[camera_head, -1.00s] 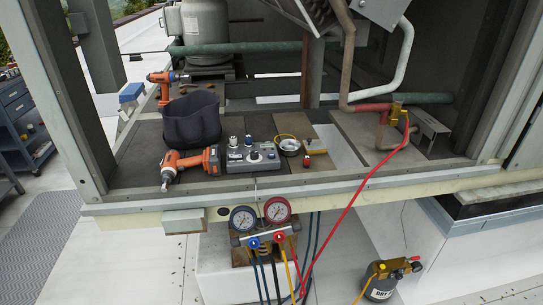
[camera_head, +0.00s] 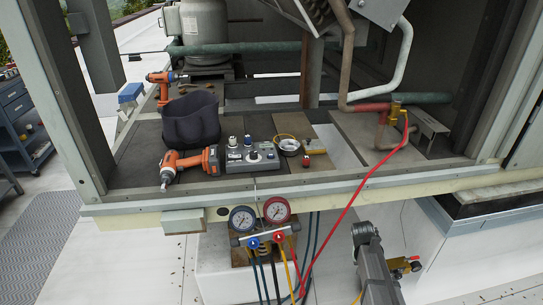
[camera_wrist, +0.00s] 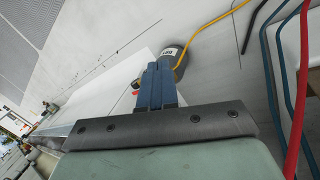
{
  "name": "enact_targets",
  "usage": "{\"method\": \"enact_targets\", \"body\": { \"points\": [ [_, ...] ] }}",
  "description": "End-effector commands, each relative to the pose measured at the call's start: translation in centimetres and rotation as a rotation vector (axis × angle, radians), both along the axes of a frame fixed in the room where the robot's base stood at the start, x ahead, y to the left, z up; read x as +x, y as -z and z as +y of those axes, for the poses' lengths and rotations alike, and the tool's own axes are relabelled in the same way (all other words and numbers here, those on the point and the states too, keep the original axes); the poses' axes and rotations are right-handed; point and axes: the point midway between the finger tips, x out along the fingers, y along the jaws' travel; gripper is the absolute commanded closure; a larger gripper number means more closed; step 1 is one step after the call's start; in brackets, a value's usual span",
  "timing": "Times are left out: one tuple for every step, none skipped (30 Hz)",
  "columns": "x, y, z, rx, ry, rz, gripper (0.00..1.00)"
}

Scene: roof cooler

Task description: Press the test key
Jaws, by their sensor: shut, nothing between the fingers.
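A grey control box (camera_head: 252,159) with several knobs and buttons on top sits on the unit's floor, near the front sill. I cannot tell which of its small controls is the test key. My gripper (camera_wrist: 153,68) shows in the wrist view with its blue fingers shut together and nothing between them. The box is not visible in the wrist view.
An orange drill (camera_head: 190,164) lies left of the box, with a dark pouch (camera_head: 191,120) behind. Manifold gauges (camera_head: 260,215) hang below the sill. A red hose (camera_head: 352,203) crosses right of them.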

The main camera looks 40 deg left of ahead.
Motion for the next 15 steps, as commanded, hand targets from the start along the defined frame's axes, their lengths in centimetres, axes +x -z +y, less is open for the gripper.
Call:
{"method": "enact_targets", "body": {
  "points": [
    [1.0, -1.4, 1.6, 0.002, -0.013, -0.024, 1.0],
    [1.4, -2.1, 2.4, 0.001, -0.02, -0.036, 1.0],
    [2.0, -3.2, 3.5, 0.003, -0.027, -0.054, 1.0],
    [2.3, -3.9, 4.3, 0.003, -0.032, -0.065, 1.0],
    [2.7, -4.7, 5.1, 0.004, -0.038, -0.079, 1.0],
    [3.1, -5.8, 6.2, 0.005, -0.046, -0.095, 1.0],
    [3.5, -6.6, 6.9, 0.006, -0.051, -0.108, 1.0],
    [3.8, -7.5, 7.8, 0.008, -0.058, -0.121, 1.0],
    [4.1, -8.5, 8.9, 0.01, -0.066, -0.137, 1.0],
    [4.4, -9.4, 9.7, 0.011, -0.071, -0.151, 1.0],
    [4.6, -10.3, 10.5, 0.012, -0.076, -0.163, 1.0],
    [4.9, -11.4, 11.6, 0.015, -0.082, -0.179, 1.0],
    [5.1, -12.3, 12.4, 0.017, -0.087, -0.191, 1.0],
    [5.3, -13.2, 13.1, 0.02, -0.092, -0.203, 1.0],
    [5.5, -14.4, 14.2, 0.022, -0.099, -0.22, 1.0]
  ]
}}
